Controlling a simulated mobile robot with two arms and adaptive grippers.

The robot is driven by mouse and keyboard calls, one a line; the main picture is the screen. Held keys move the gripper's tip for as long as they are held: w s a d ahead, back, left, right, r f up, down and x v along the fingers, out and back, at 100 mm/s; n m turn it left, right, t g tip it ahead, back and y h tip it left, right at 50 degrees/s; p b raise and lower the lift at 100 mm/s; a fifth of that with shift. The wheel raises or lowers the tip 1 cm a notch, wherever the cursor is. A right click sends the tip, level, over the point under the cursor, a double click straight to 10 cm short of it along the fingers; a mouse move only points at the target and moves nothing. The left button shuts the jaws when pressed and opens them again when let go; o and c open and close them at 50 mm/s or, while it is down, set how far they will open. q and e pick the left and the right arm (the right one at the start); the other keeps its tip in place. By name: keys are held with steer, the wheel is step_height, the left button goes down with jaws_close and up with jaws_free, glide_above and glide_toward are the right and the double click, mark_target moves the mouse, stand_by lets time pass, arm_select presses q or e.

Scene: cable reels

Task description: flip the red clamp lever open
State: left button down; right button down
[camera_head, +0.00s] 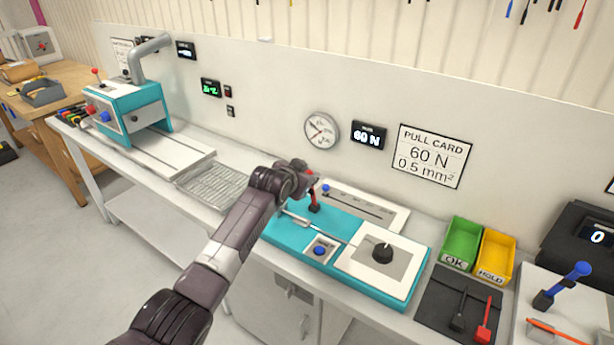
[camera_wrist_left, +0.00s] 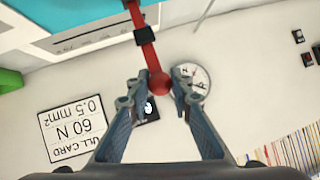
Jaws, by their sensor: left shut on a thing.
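The red clamp lever (camera_head: 314,197) stands roughly upright on the teal pull tester (camera_head: 276,232), in the middle of the bench. In the left wrist view the lever (camera_wrist_left: 146,52) is a red bar with a black collar and a round red knob (camera_wrist_left: 158,84) at its end. My left gripper (camera_head: 305,168) is at the top of the lever. In the wrist view its two fingers (camera_wrist_left: 158,94) are shut on the knob, one on each side. My forearm hides part of the tester's left end. My right gripper is in neither view.
A black dial (camera_head: 382,253) and a blue button (camera_head: 320,250) are on the tester. A wire tray (camera_head: 212,184) lies left. The wall with a gauge (camera_head: 321,130) is close behind.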

arm_select(q)
steer(key=shift+r, duration=0.15)
steer(key=c, duration=2.2)
jaws_free()
steer(key=o, duration=0.5)
steer(key=shift+w+d+f, duration=0.25)
steer(key=shift+w+f, duration=0.1)
steer(key=shift+w, duration=0.05)
steer(key=shift+v, duration=6.1)
steer(key=shift+f, duration=0.1)
